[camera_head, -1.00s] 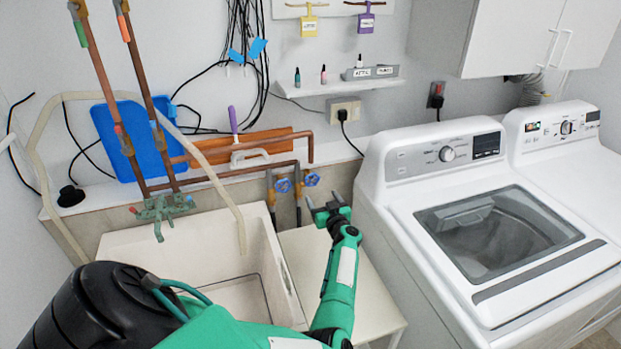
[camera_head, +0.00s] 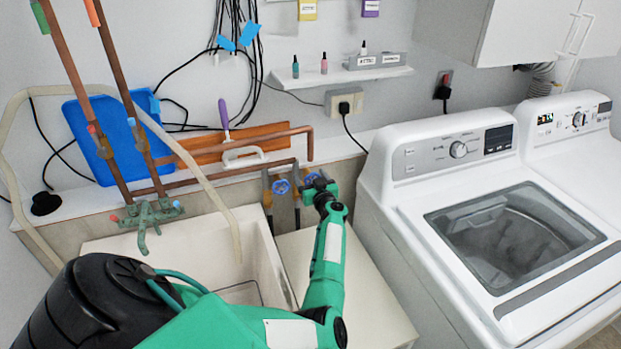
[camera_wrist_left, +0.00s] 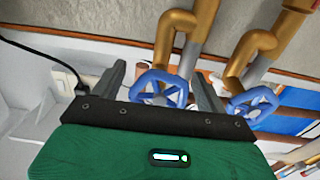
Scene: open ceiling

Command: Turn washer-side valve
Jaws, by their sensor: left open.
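Two blue wheel-handled valves on brass pipes sit behind the small table by the sink. The washer-side valve (camera_head: 310,177) is partly hidden by my left gripper (camera_head: 318,186). The other valve (camera_head: 281,187) is to its left. In the left wrist view, my left gripper (camera_wrist_left: 157,78) is open, with the washer-side valve's blue wheel (camera_wrist_left: 159,88) showing between its fingers. The sink-side valve's wheel (camera_wrist_left: 252,104) is just outside the right finger there. I cannot tell whether the fingers touch the wheel. My right gripper is not in view.
The washer (camera_head: 470,230) stands to the right, and the sink (camera_head: 250,245) to the left. A white table top (camera_head: 365,285) lies below my left arm. Copper pipes (camera_head: 225,175) run along the wall left of the valves. A power cord hangs from the outlet (camera_head: 344,103) above.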

